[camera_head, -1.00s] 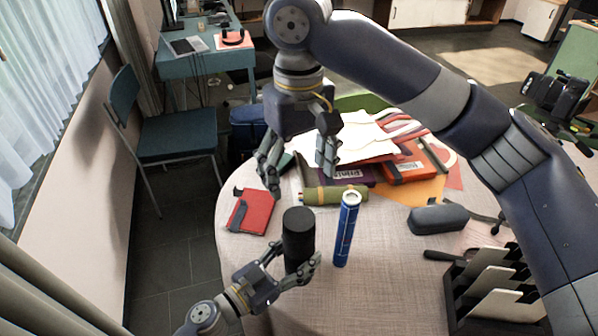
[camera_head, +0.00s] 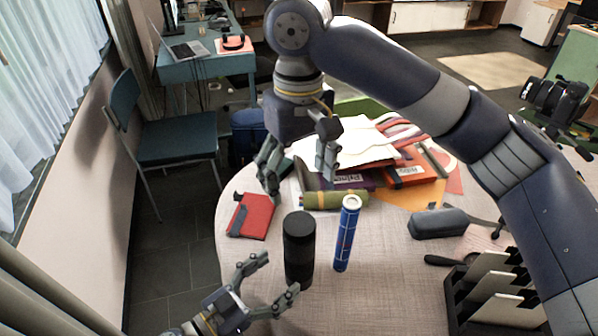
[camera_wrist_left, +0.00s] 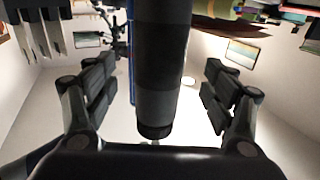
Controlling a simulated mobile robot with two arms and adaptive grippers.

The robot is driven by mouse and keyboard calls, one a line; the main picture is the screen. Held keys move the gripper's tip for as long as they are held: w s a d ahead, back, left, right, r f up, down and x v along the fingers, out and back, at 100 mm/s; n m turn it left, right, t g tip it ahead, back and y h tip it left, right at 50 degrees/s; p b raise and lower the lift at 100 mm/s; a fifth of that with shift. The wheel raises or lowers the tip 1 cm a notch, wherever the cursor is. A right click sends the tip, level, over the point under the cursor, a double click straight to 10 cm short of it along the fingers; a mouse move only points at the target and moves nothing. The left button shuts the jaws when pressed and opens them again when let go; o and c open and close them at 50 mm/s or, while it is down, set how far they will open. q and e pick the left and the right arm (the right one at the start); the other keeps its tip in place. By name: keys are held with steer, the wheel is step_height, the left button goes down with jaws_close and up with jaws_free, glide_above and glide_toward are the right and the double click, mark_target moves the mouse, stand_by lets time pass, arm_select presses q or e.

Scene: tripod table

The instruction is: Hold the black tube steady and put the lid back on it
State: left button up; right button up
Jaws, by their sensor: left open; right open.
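The black tube (camera_head: 299,262) stands upright near the front of the round table. A black lid (camera_head: 299,225) appears to sit on its top, above a faint seam. My left gripper (camera_head: 278,276) is open at the tube's lower left, its fingers apart and not closed on it. In the left wrist view the tube (camera_wrist_left: 165,60) shows between the spread fingers (camera_wrist_left: 160,100), with clear gaps on both sides. My right gripper (camera_head: 299,178) is open and empty, fingers pointing down, above and behind the tube.
A blue tube (camera_head: 346,235) stands just right of the black one. A red notebook (camera_head: 251,215), an olive roll (camera_head: 335,199) and papers lie behind. A dark case (camera_head: 438,223) and a file rack (camera_head: 490,290) are at the right.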

arm_select(q)
steer(key=v, duration=0.5)
steer(key=shift+s, duration=0.1)
stand_by(0.4)
